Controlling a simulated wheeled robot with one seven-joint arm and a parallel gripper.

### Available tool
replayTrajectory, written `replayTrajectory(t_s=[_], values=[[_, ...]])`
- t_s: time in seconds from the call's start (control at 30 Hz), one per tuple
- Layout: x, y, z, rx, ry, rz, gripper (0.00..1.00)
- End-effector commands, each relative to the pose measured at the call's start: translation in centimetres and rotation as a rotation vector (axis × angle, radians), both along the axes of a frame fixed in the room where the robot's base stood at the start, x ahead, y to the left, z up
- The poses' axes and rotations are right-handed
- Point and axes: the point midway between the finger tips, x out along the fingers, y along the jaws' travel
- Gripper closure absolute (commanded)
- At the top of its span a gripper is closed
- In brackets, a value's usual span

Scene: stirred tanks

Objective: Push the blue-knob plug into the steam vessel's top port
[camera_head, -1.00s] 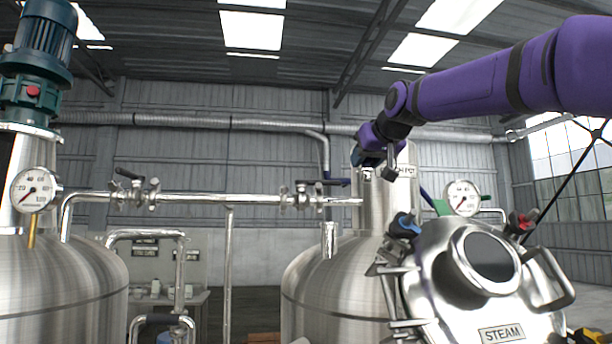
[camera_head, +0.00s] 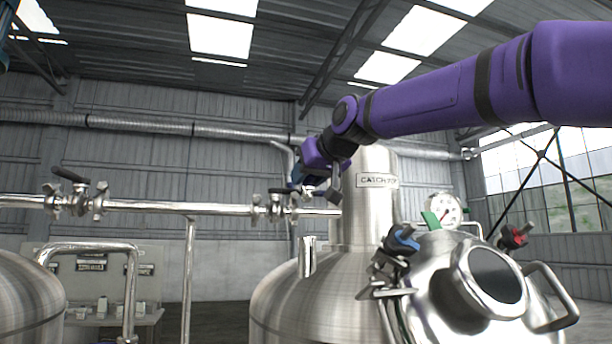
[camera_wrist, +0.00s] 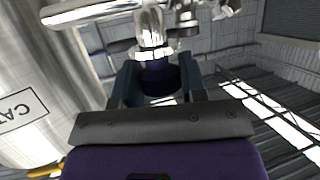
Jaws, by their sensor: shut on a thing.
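My gripper (camera_head: 308,182) is at the end of my purple arm, high and left of the steam vessel. In the wrist view its fingers (camera_wrist: 160,85) are shut on the blue-knob plug. The dark blue knob (camera_wrist: 161,76) sits between the fingers, and the plug's bright metal body (camera_wrist: 151,28) points away from my gripper. The steam vessel (camera_head: 440,285) is a shiny steel vessel at lower right, with a dark round window (camera_head: 497,275). It carries a blue-handled clamp (camera_head: 404,240) and a red-handled one (camera_head: 515,237). I cannot make out its top port. The plug is apart from the vessel.
The catch pot column (camera_head: 370,215) stands beside my gripper; its label also shows in the wrist view (camera_wrist: 18,108). A steel pipe with valves (camera_head: 160,207) runs left. A short upright pipe (camera_head: 307,257) and a gauge (camera_head: 442,210) stand nearby. Open air lies above the steam vessel.

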Motion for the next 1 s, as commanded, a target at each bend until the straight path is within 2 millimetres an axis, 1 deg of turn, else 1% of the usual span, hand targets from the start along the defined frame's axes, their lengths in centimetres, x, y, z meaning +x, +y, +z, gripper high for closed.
replayTrajectory(t_s=[0.1, 0.5, 0.7, 1.0], values=[[0.0, 0.0, -1.1, -0.001, 0.002, 0.000, 0.86], [0.0, 0.0, -4.3, -0.001, 0.001, 0.000, 0.86], [0.0, 0.0, -5.1, -0.001, 0.001, 0.000, 0.86], [0.0, 0.0, -5.3, 0.000, 0.000, 0.000, 0.86]])
